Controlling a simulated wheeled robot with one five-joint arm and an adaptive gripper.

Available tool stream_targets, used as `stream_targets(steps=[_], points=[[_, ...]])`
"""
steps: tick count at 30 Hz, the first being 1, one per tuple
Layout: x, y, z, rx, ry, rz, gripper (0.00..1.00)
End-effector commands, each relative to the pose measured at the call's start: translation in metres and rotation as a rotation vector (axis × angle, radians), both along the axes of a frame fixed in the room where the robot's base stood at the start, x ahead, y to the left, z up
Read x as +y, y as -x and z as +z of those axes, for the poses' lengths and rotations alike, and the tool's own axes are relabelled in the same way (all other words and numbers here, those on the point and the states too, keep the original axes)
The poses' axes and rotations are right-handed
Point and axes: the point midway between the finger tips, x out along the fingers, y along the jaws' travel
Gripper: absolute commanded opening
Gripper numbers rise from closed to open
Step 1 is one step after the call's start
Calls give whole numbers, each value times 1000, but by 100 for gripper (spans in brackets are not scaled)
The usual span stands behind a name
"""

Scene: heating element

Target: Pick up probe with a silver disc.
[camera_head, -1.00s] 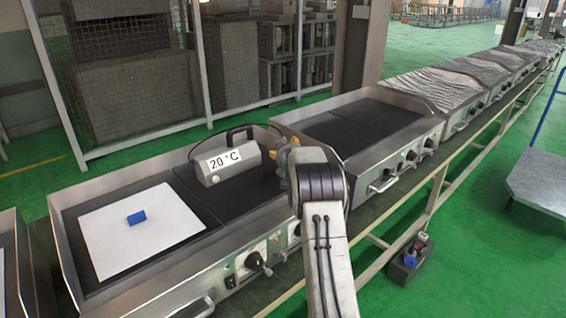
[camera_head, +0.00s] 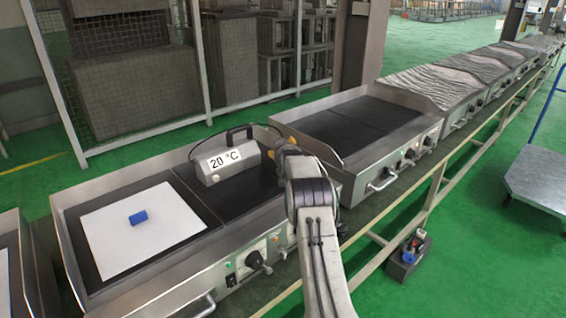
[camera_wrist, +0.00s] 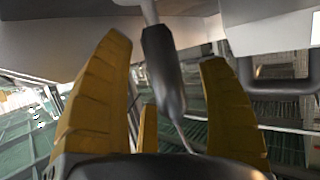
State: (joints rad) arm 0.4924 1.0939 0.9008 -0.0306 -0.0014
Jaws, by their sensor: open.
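The temperature meter (camera_head: 228,163) marked "20 °C", grey with a black handle and a black cable, stands on the dark right plate of the near griddle. In the wrist view, the probe (camera_wrist: 163,70) has a dark grip and a thin metal rod running down to the right; its silver disc is not visible. My gripper (camera_wrist: 164,48) is open, its yellow fingers on either side of the probe's grip with gaps showing. In the head view my gripper (camera_head: 268,152) is beside the meter's right end, mostly hidden behind my arm, and the probe cannot be made out.
The raised griddle walls (camera_head: 310,143) and another griddle (camera_head: 360,120) are close to my arm on the right. A mesh fence (camera_head: 150,100) stands behind.

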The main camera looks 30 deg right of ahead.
Motion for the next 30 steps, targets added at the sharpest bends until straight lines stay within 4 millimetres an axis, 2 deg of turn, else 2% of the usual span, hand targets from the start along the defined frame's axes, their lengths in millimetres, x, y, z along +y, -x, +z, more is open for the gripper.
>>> stream_targets(steps=[2, 25, 30], points=[[0, 0, 0, 0, 0, 0, 68], [0, 0, 0, 0, 0, 0, 0], [0, 0, 1, -2, 1, 0, 0]])
